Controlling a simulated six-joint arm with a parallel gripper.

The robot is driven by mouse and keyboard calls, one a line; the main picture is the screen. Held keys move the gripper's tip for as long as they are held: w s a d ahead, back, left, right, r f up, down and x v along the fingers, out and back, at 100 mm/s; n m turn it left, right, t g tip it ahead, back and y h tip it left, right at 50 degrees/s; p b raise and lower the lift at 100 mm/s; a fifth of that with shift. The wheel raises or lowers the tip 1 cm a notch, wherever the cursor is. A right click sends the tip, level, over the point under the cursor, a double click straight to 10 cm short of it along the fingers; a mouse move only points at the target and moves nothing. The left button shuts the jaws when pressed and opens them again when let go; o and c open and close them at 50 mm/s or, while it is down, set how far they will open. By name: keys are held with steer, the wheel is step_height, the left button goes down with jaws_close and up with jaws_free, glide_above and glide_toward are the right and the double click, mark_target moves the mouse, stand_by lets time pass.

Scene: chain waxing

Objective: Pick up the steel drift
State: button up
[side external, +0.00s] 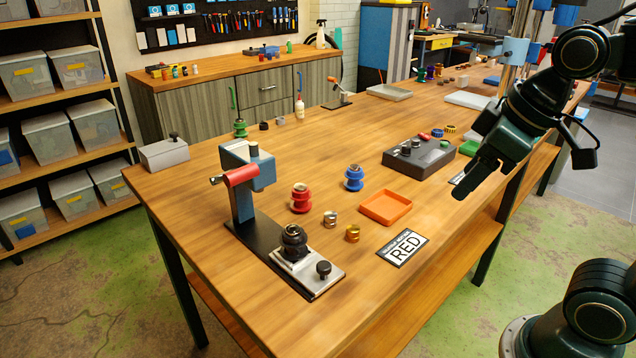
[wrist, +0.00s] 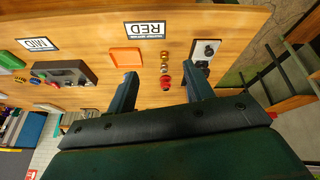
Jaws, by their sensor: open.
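A small silver cylinder (side external: 330,219), which looks like the steel drift, stands on the wooden bench between the red spool (side external: 301,198) and a small gold cylinder (side external: 352,233). In the wrist view a small piece that seems to be the silver one (wrist: 164,69) shows between my fingers, below the gold one, though too small to make out well. My gripper (side external: 474,182) is open and empty, high above the bench's right side and well apart from the cylinder. It also shows in the wrist view (wrist: 160,79) with its two fingers spread.
A press (side external: 242,200) on a black base stands left of the cylinder. A blue spool (side external: 354,178) and an orange tray (side external: 385,207) are close by. The RED card (side external: 403,247) lies near the front edge. A dark box (side external: 418,158) with knobs stands farther back. Bare wood lies between these things.

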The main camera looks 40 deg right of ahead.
steer(key=w+r+n+g, duration=0.1)
steer(key=w+n, duration=0.3)
steer(key=w, duration=0.3)
steer(key=n+g, duration=0.4)
steer(key=n, duration=0.8)
glide_above(331, 214)
step_height(331, 214, down, 8)
steer(key=shift+f, duration=0.15)
steer(key=shift+f, duration=4.25)
steer(key=shift+f, duration=0.1)
steer(key=shift+f, duration=2.45)
steer(key=shift+c, duration=0.2)
